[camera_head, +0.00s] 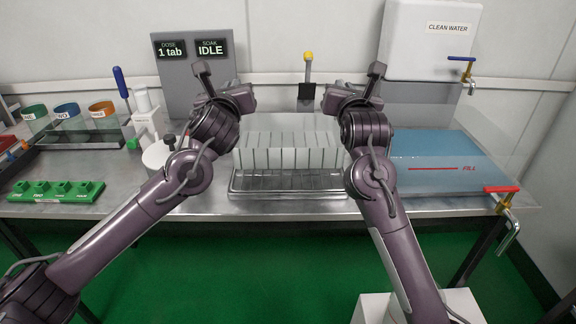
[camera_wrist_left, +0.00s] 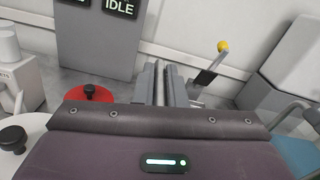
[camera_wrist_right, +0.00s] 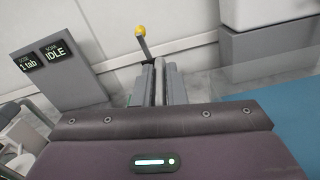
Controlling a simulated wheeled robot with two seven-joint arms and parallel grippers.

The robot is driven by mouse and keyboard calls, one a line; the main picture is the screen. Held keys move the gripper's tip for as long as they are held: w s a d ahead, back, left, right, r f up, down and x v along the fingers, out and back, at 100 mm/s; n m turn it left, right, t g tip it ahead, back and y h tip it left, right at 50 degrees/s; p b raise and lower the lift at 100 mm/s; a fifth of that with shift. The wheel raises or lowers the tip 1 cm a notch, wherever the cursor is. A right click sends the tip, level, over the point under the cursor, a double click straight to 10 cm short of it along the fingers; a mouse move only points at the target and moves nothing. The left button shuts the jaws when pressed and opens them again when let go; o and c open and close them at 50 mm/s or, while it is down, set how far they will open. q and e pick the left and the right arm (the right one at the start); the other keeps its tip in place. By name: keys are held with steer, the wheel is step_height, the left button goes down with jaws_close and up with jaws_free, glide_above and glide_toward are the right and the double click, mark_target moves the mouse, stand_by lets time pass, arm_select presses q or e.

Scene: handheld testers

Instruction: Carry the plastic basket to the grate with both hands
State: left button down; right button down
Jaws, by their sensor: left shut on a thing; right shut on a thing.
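The plastic basket (camera_head: 289,150) is a pale, see-through box with a row of upright slots, in the middle of the head view between my forearms. It is level, directly over the metal grate (camera_head: 288,190); I cannot tell whether it touches it. My left gripper (camera_head: 243,96) is at the basket's upper left, and it also shows in the left wrist view (camera_wrist_left: 167,66). My right gripper (camera_head: 328,98) is at its upper right, and also shows in the right wrist view (camera_wrist_right: 160,64). Both are shut on the basket; the gripped parts are mostly hidden.
A grey panel (camera_head: 193,75) reading IDLE stands behind on the left. A yellow-knobbed lever (camera_head: 308,70) is behind the basket. A blue bath (camera_head: 435,160) is on the right below a CLEAN WATER tank (camera_head: 430,40). A white pot (camera_head: 163,152) and green block (camera_head: 56,191) are left.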

arm_select(q)
steer(key=shift+f, duration=0.15)
arm_select(e)
steer(key=shift+f, duration=0.15)
